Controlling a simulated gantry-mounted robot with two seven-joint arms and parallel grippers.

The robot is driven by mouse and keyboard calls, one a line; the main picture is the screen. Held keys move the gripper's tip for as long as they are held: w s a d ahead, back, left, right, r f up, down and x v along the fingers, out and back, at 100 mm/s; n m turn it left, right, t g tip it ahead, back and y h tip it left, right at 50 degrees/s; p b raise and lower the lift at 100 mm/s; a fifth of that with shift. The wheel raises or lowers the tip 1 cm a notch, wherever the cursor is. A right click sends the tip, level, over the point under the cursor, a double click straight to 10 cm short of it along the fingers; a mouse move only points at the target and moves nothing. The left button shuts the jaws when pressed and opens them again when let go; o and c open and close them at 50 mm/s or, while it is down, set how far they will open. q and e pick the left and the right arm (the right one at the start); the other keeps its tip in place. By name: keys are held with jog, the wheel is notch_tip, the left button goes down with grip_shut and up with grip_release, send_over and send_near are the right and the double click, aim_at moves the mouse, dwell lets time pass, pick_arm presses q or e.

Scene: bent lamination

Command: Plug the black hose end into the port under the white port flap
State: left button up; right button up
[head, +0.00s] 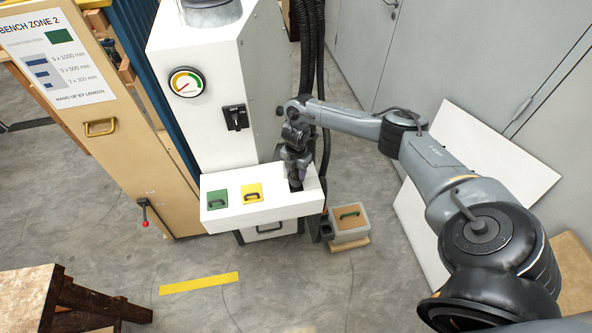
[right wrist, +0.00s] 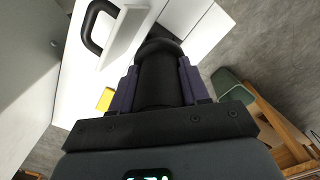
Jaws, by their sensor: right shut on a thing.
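My right gripper (head: 295,180) is over the right end of the white port ledge (head: 262,213), pointing down. In the right wrist view its fingers (right wrist: 157,88) are shut on the black hose end (right wrist: 158,78), a thick black cylinder. The hose end's far tip meets the white ledge area; I cannot tell how deep it sits. The white port flap (right wrist: 122,35), with a black handle (right wrist: 88,28), stands raised beside the hose end. In the head view my gripper hides the port and most of this flap. My left gripper is not in view.
The ledge also carries a green flap (head: 218,199) and a yellow flap (head: 251,193), both lying flat. Black hoses (head: 310,50) hang behind the machine. Open floor lies in front.

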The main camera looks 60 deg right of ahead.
jog(key=shift+f, duration=0.15)
dwell(0.3)
jog(key=shift+f+b, duration=0.95)
jog(key=shift+f, duration=0.25)
jog(key=shift+f, duration=0.15)
jog(key=shift+f, duration=0.3)
jog(key=shift+f+b, duration=0.3)
jog(key=shift+b, duration=0.15)
jog(key=shift+f, duration=0.15)
jog(key=shift+f+b, duration=0.7)
jog(key=shift+f, duration=0.15)
jog(key=o, duration=1)
jog(key=shift+r, duration=0.1)
